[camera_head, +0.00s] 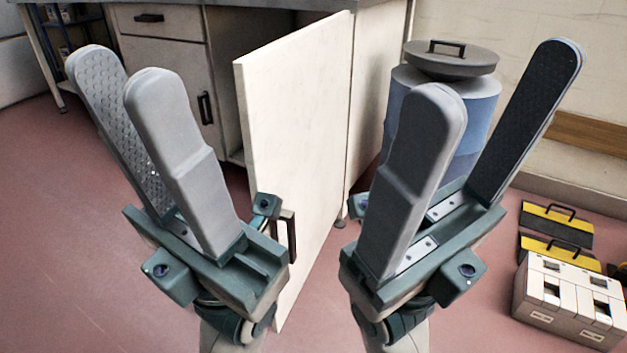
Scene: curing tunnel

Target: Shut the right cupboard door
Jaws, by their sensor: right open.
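The right cupboard door (297,110) is a cream panel that stands open, swung out from the cabinet towards me. Its dark handle (291,236) shows low on the door face, close to the base of my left gripper. My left gripper (118,70) is open and empty, fingers pointing up, to the left of the door; its base hides part of the door's lower left edge. I cannot tell whether it touches the door. My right gripper (502,75) is open and empty, to the right of the door and apart from it in the picture.
The cabinet (170,60) has a drawer and a closed left door. A blue drum (479,112) with a grey lid stands behind my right gripper. Yellow-and-black cases (556,225) and a pale box (568,301) sit on the floor at right. The red floor at left is clear.

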